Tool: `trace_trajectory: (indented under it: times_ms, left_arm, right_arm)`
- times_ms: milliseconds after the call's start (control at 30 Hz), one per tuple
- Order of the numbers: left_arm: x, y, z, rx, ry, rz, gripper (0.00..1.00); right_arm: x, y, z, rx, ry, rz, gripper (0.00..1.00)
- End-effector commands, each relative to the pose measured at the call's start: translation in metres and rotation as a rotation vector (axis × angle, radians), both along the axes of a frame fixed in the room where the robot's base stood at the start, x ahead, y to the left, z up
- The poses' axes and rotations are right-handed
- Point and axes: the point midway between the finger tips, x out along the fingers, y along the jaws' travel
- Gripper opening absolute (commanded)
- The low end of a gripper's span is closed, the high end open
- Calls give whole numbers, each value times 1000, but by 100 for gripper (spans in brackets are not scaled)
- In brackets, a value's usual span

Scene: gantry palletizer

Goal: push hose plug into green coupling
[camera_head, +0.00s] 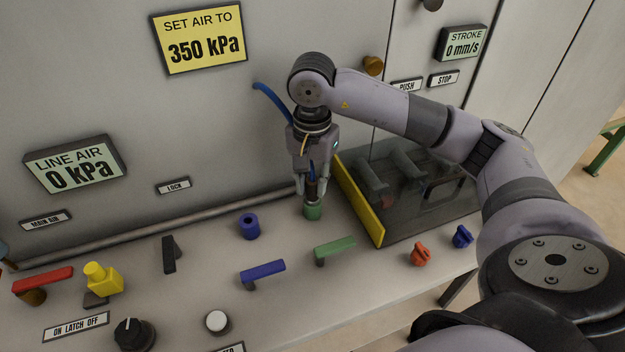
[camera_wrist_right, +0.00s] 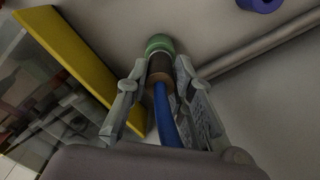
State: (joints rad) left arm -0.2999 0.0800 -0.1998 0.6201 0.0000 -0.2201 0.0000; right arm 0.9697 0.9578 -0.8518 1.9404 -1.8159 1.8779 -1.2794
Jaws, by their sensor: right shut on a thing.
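The green coupling (camera_head: 313,211) stands on the grey bench top beside the yellow-edged clear box; it also shows in the right wrist view (camera_wrist_right: 159,43). My right gripper (camera_head: 312,193) is above the coupling, pointing down, and is shut on the hose plug. The plug (camera_wrist_right: 160,69) is a brown cylinder with a blue hose (camera_wrist_right: 166,115) running back from it between my fingers. The plug's front end meets the coupling's opening; how deep it sits is hidden. The blue hose (camera_head: 272,104) also arcs up behind my wrist in the head view. My left gripper is not in view.
A blue coupling (camera_head: 249,227) stands to the left. Green (camera_head: 335,250) and blue (camera_head: 263,273) lever handles are in front. The clear box with its yellow edge (camera_head: 358,200) is close on the right. The line air display (camera_head: 75,165) reads 0 kPa.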

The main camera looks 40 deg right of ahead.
Motion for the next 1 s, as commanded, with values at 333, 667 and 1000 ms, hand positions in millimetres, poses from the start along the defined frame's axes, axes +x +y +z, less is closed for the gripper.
trace_trajectory:
  times_ms: [333,667,1000]
  left_arm:
    - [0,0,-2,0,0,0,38]
    - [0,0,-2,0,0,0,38]
    - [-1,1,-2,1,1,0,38]
  right_arm:
    - [0,0,-2,0,0,0,37]
    - [0,0,-2,0,0,0,45]
    - [1,0,29,0,-4,1,45]
